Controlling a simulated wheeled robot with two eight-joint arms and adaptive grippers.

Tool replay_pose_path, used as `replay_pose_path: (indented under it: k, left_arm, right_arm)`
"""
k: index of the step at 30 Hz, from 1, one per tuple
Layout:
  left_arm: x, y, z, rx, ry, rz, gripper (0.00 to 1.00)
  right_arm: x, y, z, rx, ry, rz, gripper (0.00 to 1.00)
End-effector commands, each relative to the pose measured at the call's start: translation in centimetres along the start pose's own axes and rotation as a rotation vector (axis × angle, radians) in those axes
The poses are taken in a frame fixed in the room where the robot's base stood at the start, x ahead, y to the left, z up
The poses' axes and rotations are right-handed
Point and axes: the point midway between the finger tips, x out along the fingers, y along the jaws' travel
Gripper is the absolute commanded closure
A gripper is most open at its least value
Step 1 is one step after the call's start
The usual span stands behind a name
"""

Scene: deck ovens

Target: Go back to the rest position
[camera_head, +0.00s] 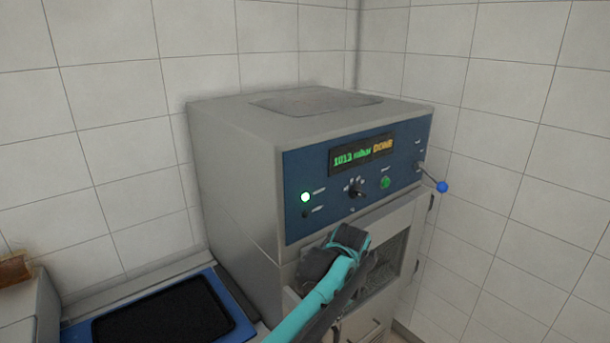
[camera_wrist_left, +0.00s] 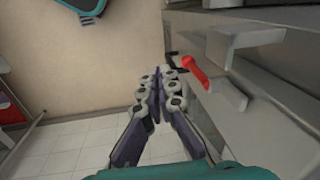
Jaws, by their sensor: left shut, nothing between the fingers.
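My left gripper (camera_wrist_left: 160,78) shows in the left wrist view with its fingers together and nothing between them. A red handle (camera_wrist_left: 195,72) on a grey fixture is just right of its fingertips, and I cannot tell whether they touch. In the head view a teal and dark arm of mine rises from the bottom in front of the grey machine (camera_head: 235,160); its fingers cannot be made out there. My right gripper is not in view.
The machine's blue panel (camera_head: 300,170) has a display (camera_head: 362,153) reading "1013 mbar DONE", a lit green lamp (camera_head: 305,197) and a blue-ball lever (camera_head: 441,187) jutting right. A blue-rimmed black surface (camera_head: 165,315) lies at lower left. Tiled walls (camera_head: 510,120) close the corner.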

Motion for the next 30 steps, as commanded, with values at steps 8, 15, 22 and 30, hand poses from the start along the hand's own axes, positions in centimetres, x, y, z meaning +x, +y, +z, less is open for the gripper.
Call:
replay_pose_path:
  k: [8, 15, 22, 30]
  left_arm:
    - [0.6, -4.1, 11.8, -0.282, 0.167, -0.027, 1.0]
    - [3.8, -4.4, 21.9, -0.538, 0.324, -0.067, 1.0]
    - [8.1, -3.2, 28.6, -0.733, 0.45, -0.111, 1.0]
    - [9.9, -2.6, 30.8, -0.807, 0.501, -0.13, 1.0]
  right_arm:
    - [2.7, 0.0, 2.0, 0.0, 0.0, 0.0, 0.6]
    - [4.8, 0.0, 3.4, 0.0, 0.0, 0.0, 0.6]
    - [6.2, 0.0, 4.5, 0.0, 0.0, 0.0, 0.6]
    - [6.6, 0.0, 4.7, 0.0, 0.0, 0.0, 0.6]
